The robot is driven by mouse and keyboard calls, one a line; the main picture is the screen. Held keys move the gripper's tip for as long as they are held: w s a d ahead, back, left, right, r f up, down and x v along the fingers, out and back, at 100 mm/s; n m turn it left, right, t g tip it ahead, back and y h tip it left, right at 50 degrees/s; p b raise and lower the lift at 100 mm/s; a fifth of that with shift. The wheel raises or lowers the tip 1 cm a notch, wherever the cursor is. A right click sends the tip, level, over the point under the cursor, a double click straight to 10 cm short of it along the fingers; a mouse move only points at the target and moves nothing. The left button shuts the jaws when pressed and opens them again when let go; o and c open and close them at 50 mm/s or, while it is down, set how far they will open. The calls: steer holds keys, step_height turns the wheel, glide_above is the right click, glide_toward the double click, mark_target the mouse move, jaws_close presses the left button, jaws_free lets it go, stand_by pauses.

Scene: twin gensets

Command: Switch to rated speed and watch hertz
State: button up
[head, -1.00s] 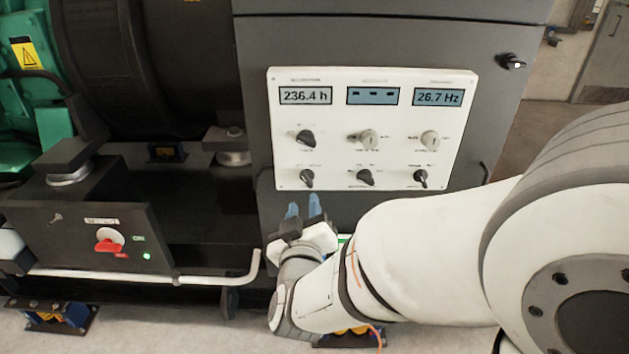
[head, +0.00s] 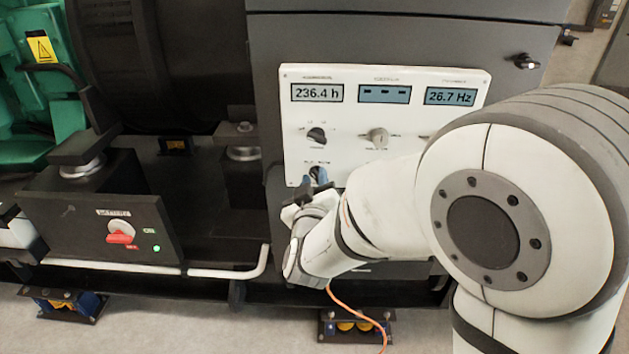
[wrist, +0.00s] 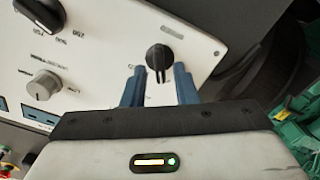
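The white control panel (head: 302,185) carries displays and several rotary knobs. Its hertz display (head: 450,96) at the upper right reads 26.7 Hz. The black lower-left knob (head: 318,174) is partly hidden by my gripper (head: 314,184) in the head view. In the wrist view this black knob (wrist: 159,56) shows just ahead of and between the two blue fingertips of my gripper (wrist: 159,72). The fingers are apart, with a gap visible on each side of the knob. The small labels around the knob are too blurred to read.
The hour display (head: 317,93) reads 236.4 h; the middle display (head: 384,94) shows dashes. My arm hides the panel's lower right. A red battery switch (head: 121,233) with a green light is left.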

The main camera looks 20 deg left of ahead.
jaws_close()
steer(key=shift+f+m+b, duration=0.15)
steer(key=shift+m+b, duration=0.35)
steer(key=shift+b, duration=0.15)
steer(key=m+b, duration=0.2)
steer(key=b, duration=0.1)
steer(key=shift+d+f, duration=0.1)
steer(key=shift+w+d+m+b, duration=0.1)
steer(key=shift+d+m+b, duration=0.05)
steer(key=shift+m+b, duration=2.2)
steer(key=shift+d+m+b, duration=0.15)
steer(key=shift+m+b, duration=2)
steer(key=shift+b, duration=0.25)
steer(key=shift+r, duration=0.2)
